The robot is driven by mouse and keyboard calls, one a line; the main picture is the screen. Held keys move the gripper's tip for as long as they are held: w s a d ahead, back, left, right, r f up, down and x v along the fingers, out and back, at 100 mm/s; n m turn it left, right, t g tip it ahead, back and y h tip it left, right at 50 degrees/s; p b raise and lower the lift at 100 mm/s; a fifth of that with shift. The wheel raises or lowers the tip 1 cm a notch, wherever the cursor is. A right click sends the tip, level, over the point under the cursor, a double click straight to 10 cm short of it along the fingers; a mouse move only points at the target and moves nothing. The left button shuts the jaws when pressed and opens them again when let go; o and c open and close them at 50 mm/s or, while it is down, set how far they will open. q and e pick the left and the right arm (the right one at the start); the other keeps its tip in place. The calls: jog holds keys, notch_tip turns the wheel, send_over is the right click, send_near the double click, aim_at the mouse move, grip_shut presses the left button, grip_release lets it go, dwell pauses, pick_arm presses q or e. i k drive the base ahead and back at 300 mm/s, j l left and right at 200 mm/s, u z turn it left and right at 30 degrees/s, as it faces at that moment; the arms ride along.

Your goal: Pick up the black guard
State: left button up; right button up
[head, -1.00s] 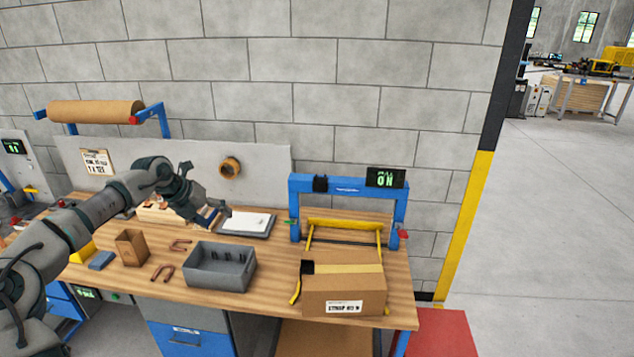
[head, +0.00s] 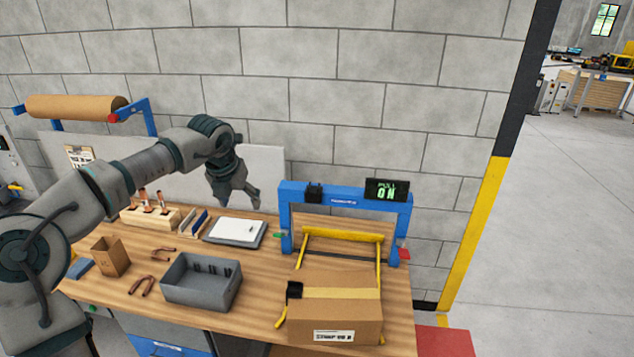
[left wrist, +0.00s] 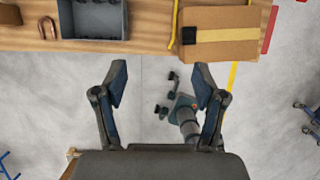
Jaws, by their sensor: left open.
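A small black piece (head: 294,289), which looks like the guard, sits at the left top edge of the cardboard box (head: 350,317), by the yellow strap end. It also shows in the left wrist view (left wrist: 189,35). Another black piece (head: 314,192) sits on the blue frame's top bar. My left gripper (head: 242,203) is open and empty, raised above the bench, left of the blue frame and apart from both black pieces. Its spread fingers show in the left wrist view (left wrist: 160,85). A small arm-like part below them may be my right gripper; its jaws are unclear.
The blue frame (head: 285,225) stands behind the box and carries a lit display (head: 386,190). A grey bin (head: 196,297), bent copper tubes (head: 142,286) and a tablet-like board (head: 236,231) lie left of the box. The wooden bench has some bare room between them.

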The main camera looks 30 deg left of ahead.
aim_at(312, 193)
jog(key=i, duration=1)
